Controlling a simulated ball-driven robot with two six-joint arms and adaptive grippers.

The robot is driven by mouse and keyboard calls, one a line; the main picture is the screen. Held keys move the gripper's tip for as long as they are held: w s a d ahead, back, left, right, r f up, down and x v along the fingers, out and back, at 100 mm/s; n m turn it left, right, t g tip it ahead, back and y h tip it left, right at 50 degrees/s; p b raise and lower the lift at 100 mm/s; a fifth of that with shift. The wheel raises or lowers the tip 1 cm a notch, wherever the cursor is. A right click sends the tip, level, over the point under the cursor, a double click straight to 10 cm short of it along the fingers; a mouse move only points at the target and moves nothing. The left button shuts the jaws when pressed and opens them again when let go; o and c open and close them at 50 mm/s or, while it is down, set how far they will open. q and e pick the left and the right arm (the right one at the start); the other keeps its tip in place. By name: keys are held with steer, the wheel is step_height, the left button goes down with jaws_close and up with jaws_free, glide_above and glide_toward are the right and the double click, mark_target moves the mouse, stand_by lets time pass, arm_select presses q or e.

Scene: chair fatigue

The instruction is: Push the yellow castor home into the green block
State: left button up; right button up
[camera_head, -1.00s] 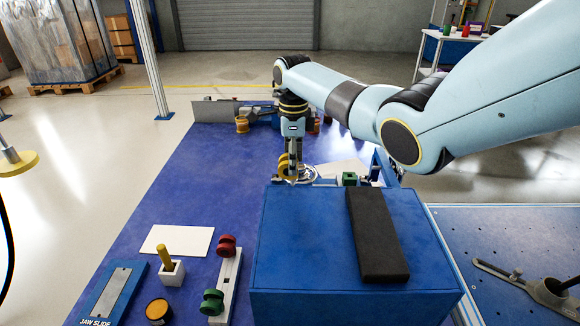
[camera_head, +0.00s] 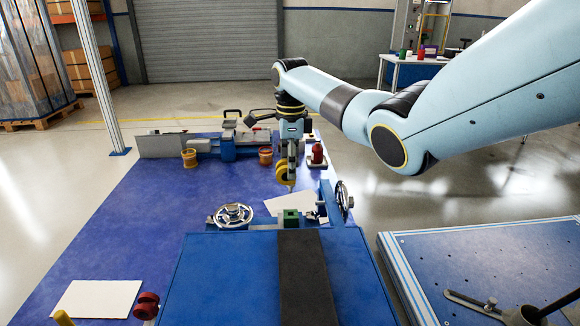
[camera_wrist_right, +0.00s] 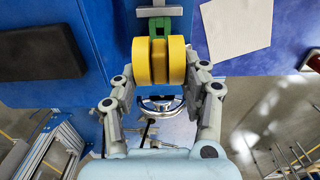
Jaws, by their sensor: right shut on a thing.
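My right gripper (camera_head: 289,183) is shut on the yellow castor (camera_head: 281,173) and points down above the bench. In the right wrist view the castor (camera_wrist_right: 158,61) shows two wide yellow wheels between the fingers (camera_wrist_right: 160,85). The green block (camera_head: 291,217) sits on the blue vice behind the large blue box, nearer to me than the castor in the head view. In the right wrist view the green block (camera_wrist_right: 160,24) lies just beyond the castor and is partly hidden by it; whether they touch I cannot tell. My left gripper is out of view.
A blue box (camera_head: 220,265) with a black pad (camera_head: 303,275) stands in front. A silver handwheel (camera_head: 233,214) is left of the green block, another (camera_head: 342,198) to its right. A red castor (camera_head: 147,305) is at lower left.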

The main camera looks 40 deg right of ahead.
mark_target(291, 184)
steer(key=shift+r+p, duration=0.1)
steer(key=shift+p, duration=0.2)
step_height(291, 184, down, 4)
steer(key=shift+f+b, duration=0.1)
steer(key=shift+b, duration=0.65)
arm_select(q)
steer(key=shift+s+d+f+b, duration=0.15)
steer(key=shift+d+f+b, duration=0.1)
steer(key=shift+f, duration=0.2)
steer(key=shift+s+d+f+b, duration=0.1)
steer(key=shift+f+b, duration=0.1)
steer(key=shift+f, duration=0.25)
arm_select(e)
steer(key=shift+f, duration=0.95)
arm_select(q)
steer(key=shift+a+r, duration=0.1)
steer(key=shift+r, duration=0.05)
arm_select(e)
steer(key=shift+r, duration=0.1)
arm_select(q)
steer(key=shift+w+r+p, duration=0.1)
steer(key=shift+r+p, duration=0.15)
steer(key=shift+p, duration=0.15)
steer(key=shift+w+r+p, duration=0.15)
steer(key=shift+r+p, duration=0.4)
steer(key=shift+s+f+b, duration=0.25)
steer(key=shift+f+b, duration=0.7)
arm_select(e)
steer(key=shift+f, duration=1.75)
steer(key=o, duration=1.1)
